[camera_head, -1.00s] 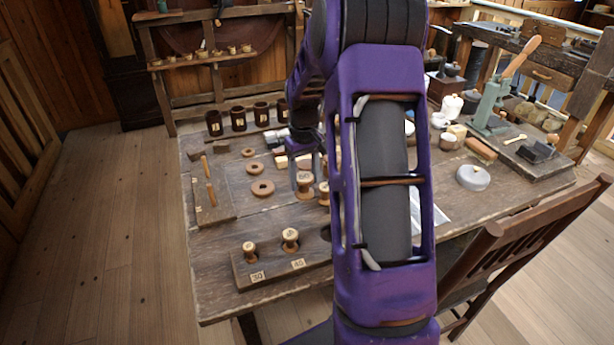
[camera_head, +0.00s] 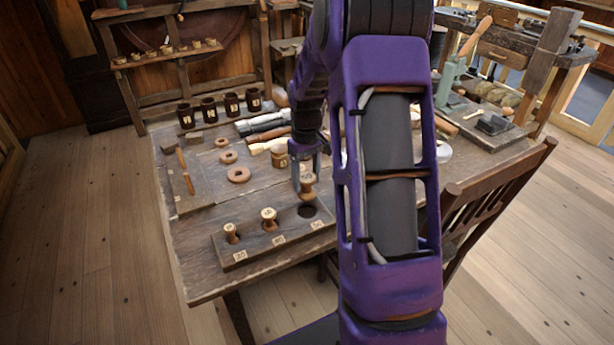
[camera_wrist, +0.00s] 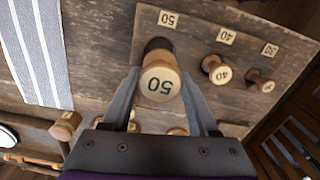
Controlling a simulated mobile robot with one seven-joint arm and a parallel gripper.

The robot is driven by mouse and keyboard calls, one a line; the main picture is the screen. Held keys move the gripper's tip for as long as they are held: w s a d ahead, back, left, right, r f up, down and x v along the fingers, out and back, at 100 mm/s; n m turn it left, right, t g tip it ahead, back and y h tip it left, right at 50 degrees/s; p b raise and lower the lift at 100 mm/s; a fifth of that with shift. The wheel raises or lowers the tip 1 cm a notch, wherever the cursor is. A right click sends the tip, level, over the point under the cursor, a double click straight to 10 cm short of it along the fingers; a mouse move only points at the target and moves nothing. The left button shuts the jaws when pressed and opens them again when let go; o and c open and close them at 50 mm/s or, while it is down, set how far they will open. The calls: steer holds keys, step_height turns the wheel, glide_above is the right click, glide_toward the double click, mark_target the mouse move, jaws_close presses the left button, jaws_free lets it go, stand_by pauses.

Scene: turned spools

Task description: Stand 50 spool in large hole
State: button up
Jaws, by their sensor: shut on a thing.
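The spool marked 50 (camera_wrist: 161,84) is between the fingers of my gripper (camera_wrist: 165,100), its numbered end facing the wrist camera. In the head view my gripper (camera_head: 306,178) holds this spool (camera_head: 307,188) above the board (camera_head: 225,258), just behind the dark large hole (camera_head: 307,211). In the wrist view the hole (camera_wrist: 156,43) shows partly behind the spool, next to the 50 label (camera_wrist: 168,18). I cannot tell how high the spool is above the board. The 40 spool (camera_head: 269,219) and the 30 spool (camera_head: 231,233) stand upright in the board's other holes.
A chair (camera_head: 490,190) stands at the table's right.

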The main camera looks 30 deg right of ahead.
mark_target(307, 197)
steer(key=shift+f+b, duration=1.7)
steer(key=shift+f, duration=0.9)
steer(key=shift+f+b, duration=0.3)
steer(key=shift+f, duration=0.65)
stand_by(0.4)
steer(key=o, duration=1.4)
steer(key=shift+o, duration=0.5)
steer(key=shift+r, duration=0.15)
steer(key=shift+r+p, duration=3.75)
steer(key=shift+r, duration=1.2)
steer(key=shift+f, duration=0.1)
